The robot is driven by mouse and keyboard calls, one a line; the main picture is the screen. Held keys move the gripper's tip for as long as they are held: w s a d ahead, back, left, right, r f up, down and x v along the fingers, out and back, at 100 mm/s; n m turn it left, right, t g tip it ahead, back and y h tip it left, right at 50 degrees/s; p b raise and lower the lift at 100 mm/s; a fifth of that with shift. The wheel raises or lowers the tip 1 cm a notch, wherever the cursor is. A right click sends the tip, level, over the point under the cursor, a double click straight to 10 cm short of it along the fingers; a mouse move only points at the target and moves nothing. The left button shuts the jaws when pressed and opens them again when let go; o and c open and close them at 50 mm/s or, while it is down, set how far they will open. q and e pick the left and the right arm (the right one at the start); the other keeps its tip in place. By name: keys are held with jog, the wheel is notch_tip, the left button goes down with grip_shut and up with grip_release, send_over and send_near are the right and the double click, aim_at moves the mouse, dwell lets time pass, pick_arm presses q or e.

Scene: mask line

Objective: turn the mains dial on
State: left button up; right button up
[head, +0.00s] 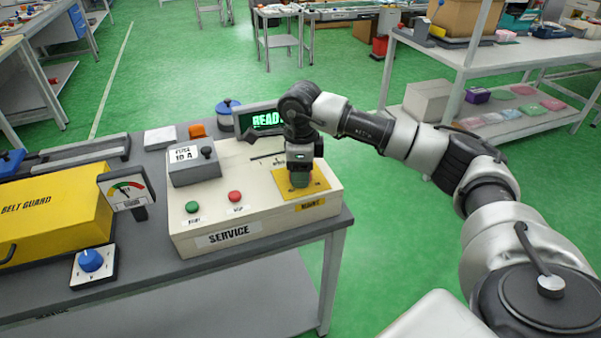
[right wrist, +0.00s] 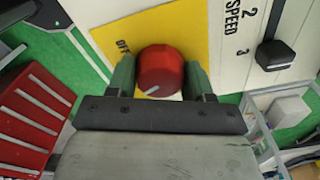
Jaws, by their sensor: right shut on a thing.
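The red mains dial (right wrist: 161,68) sits on a yellow plate (right wrist: 110,38) of the service panel in the right wrist view. The word OFF shows on the plate up and left of the dial. A short white pointer mark on the dial points down and left in that view. My right gripper (right wrist: 160,78) has its green fingers on either side of the dial and is shut on it. In the head view my right gripper (head: 301,178) points down over the yellow plate (head: 318,184) and hides the dial. My left gripper is not in view.
The cream SERVICE box (head: 262,218) carries a green button (head: 192,207), a red button (head: 235,197) and a lit screen (head: 266,119). A speed slider (right wrist: 275,54) is near the dial. A grey fuse box (head: 194,168) and yellow belt guard (head: 55,215) stand left.

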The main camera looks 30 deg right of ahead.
jog(key=shift+n+b, duration=0.5)
jog(key=shift+n, duration=1.7)
jog(key=shift+r, duration=0.1)
jog(key=o, duration=0.9)
notch_tip(320, 180, up, 11)
jog(key=shift+f, duration=0.15)
